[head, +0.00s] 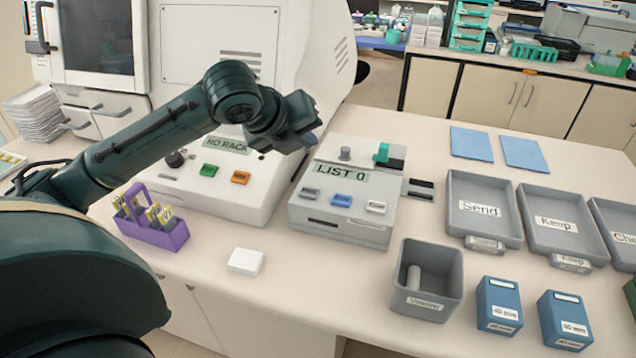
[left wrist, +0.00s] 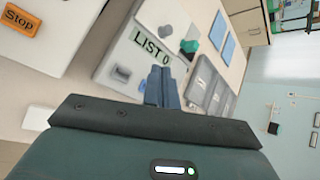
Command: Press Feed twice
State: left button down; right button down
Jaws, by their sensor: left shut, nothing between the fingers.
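The grey-white device (head: 345,222) with the display "LIST 0" (head: 341,173) stands on the bench in the middle of the head view. Its front top has a grey button (head: 311,192), a blue button (head: 348,200) and a white button (head: 376,207); their small labels are too small to read, so I cannot tell which is Feed. The device also shows in the left wrist view (left wrist: 108,58). My left gripper (head: 311,141) is shut and empty, above the back left of this device in the picture. Its closed fingers (left wrist: 162,75) hide part of the device in the wrist view. My right gripper is out of view.
A larger machine with a "NO RACK" display (head: 227,145), a green button (head: 209,170) and an orange Stop button (left wrist: 22,20) stands left. A purple slide rack (head: 152,228), white block (head: 245,261), grey bin (head: 427,258), blue boxes (head: 500,307) and grey trays (head: 485,190) surround the device.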

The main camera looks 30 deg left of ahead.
pick_arm(q)
jog(key=shift+s+f, duration=0.1)
jog(key=shift+s, duration=0.15)
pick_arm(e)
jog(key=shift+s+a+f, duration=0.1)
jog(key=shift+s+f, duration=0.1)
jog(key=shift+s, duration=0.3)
pick_arm(q)
jog(key=b, duration=0.1)
send_over(306, 195)
notch_tip(306, 195, down, 8)
jog(key=shift+r, duration=0.1)
jog(key=shift+f, duration=0.4)
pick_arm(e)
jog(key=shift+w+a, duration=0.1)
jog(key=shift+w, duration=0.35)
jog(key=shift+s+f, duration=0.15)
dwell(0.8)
pick_arm(q)
jog(key=shift+f, duration=0.45)
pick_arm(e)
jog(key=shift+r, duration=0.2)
